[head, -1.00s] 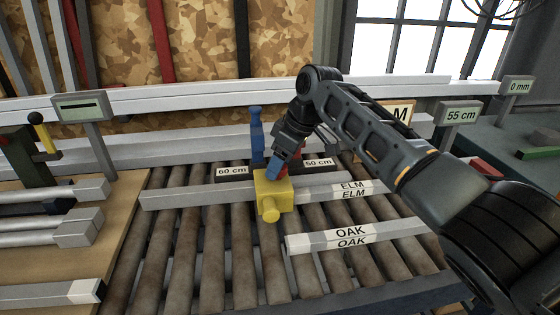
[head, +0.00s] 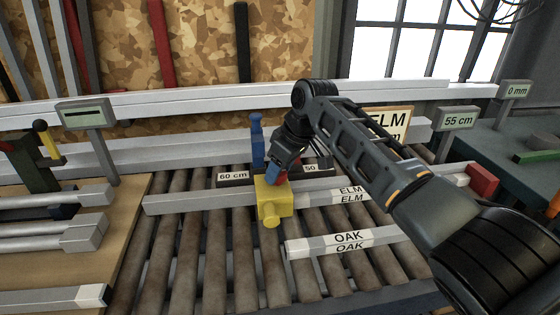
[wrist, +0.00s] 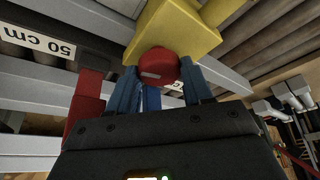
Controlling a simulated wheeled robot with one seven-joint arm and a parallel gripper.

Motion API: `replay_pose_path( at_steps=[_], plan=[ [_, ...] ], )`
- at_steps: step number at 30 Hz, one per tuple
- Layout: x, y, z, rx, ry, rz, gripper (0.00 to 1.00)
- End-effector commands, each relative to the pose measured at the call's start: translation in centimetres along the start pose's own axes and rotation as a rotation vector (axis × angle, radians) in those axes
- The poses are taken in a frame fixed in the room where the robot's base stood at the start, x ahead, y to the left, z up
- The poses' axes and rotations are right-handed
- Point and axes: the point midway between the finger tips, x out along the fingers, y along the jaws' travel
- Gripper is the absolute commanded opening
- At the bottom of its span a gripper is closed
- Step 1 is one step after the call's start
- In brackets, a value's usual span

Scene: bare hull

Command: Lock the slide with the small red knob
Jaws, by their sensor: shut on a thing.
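The yellow slide block (head: 268,200) sits on the grey rail (head: 195,200) above the rollers, with a round yellow stub facing front. The small red knob (wrist: 158,64) is on the yellow block (wrist: 175,28) in the wrist view, with a pale mark on its face. My gripper (wrist: 160,82) has its blue fingers on both sides of the knob and is shut on it. In the head view my gripper (head: 275,172) comes down on the block's top, and the knob is mostly hidden there.
A blue upright post (head: 257,140) stands behind the block. "60 cm" (head: 232,175) and "50 cm" (wrist: 38,42) labels are near. A bar marked OAK (head: 345,239) lies in front and ELM wood (head: 345,195) to the right. A red part (wrist: 86,98) is beside my gripper.

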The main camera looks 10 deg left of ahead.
Motion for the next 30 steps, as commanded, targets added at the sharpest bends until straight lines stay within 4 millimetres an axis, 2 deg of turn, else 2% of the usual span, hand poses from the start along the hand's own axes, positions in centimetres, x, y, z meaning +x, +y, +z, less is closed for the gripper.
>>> replay_pose_path(
  at_steps=[1, 7, 18, 19, 22, 30],
  plan=[
    [-0.49, -0.27, -0.28, 0.039, 0.001, 0.013, 0.20],
    [-0.31, -0.25, -0.23, 0.171, 0.002, 0.070, 0.20],
    [-0.08, -0.14, -0.10, 0.199, 0.003, 0.083, 0.20],
    [-0.09, -0.14, -0.10, 0.199, 0.003, 0.083, 0.52],
    [-0.08, -0.14, -0.09, 0.198, 0.002, 0.082, 0.61],
    [-0.22, -0.15, -0.07, 0.198, 0.002, 0.082, 0.61]
  ],
)
